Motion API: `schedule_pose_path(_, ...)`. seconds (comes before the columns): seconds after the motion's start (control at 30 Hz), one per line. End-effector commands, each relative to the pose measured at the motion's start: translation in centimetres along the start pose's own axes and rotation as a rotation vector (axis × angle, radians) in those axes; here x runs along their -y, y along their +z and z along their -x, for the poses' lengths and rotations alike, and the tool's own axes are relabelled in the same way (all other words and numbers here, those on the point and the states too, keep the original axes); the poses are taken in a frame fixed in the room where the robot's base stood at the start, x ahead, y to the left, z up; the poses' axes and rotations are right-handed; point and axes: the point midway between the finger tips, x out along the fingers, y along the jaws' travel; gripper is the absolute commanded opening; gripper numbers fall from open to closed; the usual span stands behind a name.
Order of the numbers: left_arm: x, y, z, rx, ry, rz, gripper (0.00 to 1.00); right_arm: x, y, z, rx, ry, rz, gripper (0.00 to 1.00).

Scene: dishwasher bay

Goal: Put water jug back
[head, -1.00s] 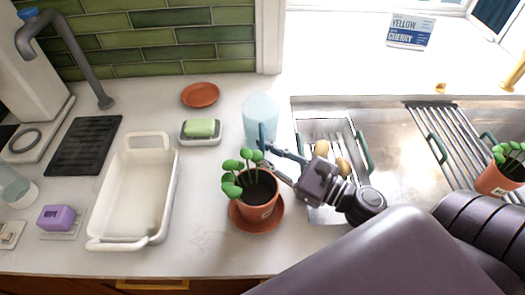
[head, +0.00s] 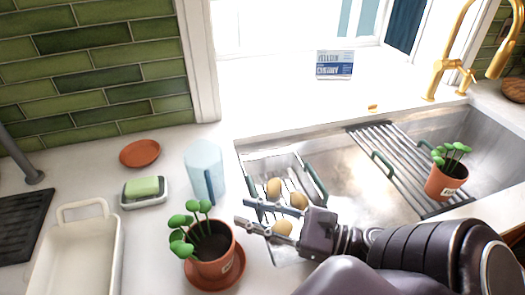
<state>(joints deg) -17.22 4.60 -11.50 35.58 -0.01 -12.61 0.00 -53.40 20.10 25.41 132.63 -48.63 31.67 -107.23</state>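The light blue water jug (head: 204,165) stands upright on the white counter in the head view, left of the sink, with its darker blue handle facing front right. My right gripper (head: 240,211) is in front and to the right of the jug. Its two fingers are spread apart with nothing between them, and they look clear of the handle. My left gripper is not in view.
A potted plant (head: 211,256) on a saucer stands close to the fingers. Green soap (head: 142,187) in a dish and a terracotta saucer (head: 139,153) lie left of the jug. The sink (head: 350,185) holds a rack, potatoes in a colander and another plant (head: 447,178).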

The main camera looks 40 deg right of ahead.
Motion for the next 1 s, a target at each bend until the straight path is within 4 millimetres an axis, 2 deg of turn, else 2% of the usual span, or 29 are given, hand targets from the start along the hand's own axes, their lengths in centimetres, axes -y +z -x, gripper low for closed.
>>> schedule_pose_path(0.1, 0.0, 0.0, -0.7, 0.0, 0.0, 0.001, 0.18, 0.0, -0.2, 1.5, -0.001, -0.003, -0.002, 0.27)
schedule_pose_path(0.3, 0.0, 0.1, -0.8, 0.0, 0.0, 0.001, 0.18, 0.0, 0.0, 2.6, 0.0, 0.0, 0.0, 0.27)
schedule_pose_path(1.0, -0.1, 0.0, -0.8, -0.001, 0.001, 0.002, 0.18, 0.0, 0.0, 2.6, 0.0, 0.0, 0.0, 0.27)
